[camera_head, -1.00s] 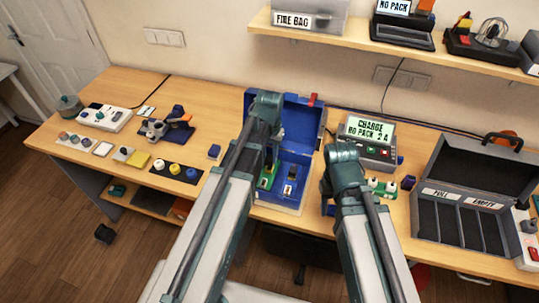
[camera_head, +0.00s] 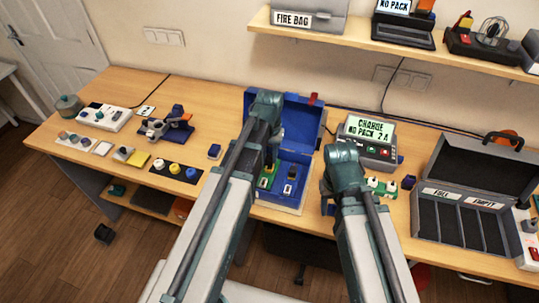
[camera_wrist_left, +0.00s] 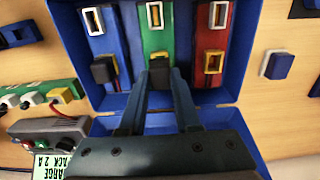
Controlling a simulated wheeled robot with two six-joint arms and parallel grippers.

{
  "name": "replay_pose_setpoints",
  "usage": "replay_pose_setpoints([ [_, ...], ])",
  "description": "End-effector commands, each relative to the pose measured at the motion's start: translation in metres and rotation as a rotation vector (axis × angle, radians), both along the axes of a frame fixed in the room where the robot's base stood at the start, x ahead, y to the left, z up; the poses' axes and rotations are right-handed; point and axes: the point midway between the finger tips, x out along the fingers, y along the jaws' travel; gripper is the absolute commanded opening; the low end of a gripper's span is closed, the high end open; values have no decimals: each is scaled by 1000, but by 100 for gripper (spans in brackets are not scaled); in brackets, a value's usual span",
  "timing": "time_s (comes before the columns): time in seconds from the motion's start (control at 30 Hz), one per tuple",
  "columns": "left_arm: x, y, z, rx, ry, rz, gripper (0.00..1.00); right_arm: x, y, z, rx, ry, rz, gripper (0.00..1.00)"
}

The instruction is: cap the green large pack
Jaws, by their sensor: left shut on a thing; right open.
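The green large pack (camera_wrist_left: 155,38) lies in the blue box between a blue pack (camera_wrist_left: 103,35) and a red pack (camera_wrist_left: 210,40). It has a pale-rimmed socket and also shows in the head view (camera_head: 267,178). My left gripper (camera_wrist_left: 160,76) is over the end of the green pack, shut on a small dark piece, apparently a cap, mostly hidden between the fingertips. I cannot tell whether that piece touches the pack. In the head view the left arm hides much of the gripper. My right gripper (camera_head: 328,208) is open beside the box, largely hidden by its arm.
The box's raised blue lid (camera_head: 300,135) stands behind the packs. A charger (camera_head: 368,140) is to the right, with an open grey case (camera_head: 465,205) beyond.

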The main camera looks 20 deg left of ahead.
Motion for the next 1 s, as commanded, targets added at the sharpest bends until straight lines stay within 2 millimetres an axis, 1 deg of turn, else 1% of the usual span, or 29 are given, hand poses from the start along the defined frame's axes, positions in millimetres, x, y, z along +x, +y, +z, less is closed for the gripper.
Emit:
replay_pose_setpoints([
  [0.97, 0, 0, -25, 0, 0, 0, 0, 0, 0, -25, 0, 0, 0, 50],
  [1.0, 0, 0, -25, 0, 0, 0, 33, 0, 0, -25, 0, 0, 0, 50],
])
